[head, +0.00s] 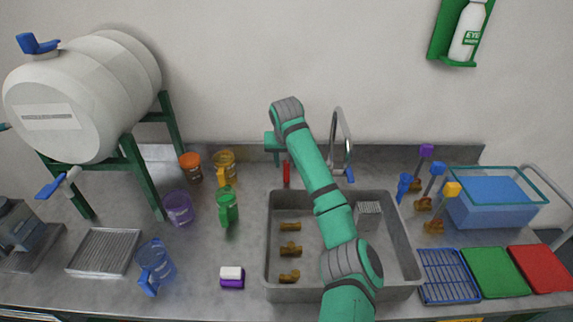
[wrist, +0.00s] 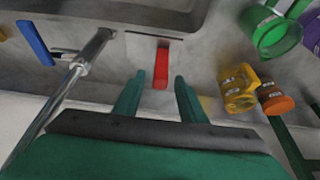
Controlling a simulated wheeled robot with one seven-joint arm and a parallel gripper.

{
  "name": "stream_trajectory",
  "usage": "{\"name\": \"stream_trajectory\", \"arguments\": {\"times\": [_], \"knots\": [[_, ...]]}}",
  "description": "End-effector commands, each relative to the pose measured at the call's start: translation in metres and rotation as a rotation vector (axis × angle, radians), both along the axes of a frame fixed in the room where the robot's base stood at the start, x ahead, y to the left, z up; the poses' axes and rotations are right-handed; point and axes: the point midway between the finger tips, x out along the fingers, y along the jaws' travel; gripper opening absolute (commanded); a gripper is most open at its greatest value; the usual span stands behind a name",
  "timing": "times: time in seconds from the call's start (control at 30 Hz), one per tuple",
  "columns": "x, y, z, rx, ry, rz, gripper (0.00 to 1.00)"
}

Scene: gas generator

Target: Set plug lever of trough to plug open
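The trough (head: 269,240) is a grey sink set in the counter. Its edge also shows at the top of the wrist view. A red lever (head: 287,173), which looks like the plug lever, stands on the counter behind the trough's back left corner. In the wrist view the red lever (wrist: 161,65) is beyond my fingertips, roughly in line with the gap between them. My gripper (wrist: 156,82) is open and empty; contact with the lever cannot be made out. In the head view my gripper (head: 276,147) is partly hidden by my arm, above and slightly left of the lever.
A metal faucet (head: 340,145) with a blue handle (head: 350,175) stands right of the lever. Orange (head: 191,167), yellow (head: 225,168) and green (head: 227,206) containers stand to the left. Brass fittings (head: 290,250) lie in the trough. A wall rises close behind.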

Motion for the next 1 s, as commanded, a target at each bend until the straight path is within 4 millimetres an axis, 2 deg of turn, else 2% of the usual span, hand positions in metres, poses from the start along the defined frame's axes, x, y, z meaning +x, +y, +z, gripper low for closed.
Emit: {"name": "stream_trajectory", "arguments": {"times": [0.2,0.53,0.7,0.87,1.0], "knots": [[0.007,0.0,-0.017,0.0,0.0,0.0,0.38],[0.008,0.0,-0.019,0.0,0.0,0.0,0.38],[0.008,0.0,-0.019,0.0,0.0,0.0,0.0],[0.009,-0.001,-0.019,0.002,0.0,-0.001,0.0],[0.018,-0.017,-0.017,0.02,-0.002,-0.02,0.0]]}}
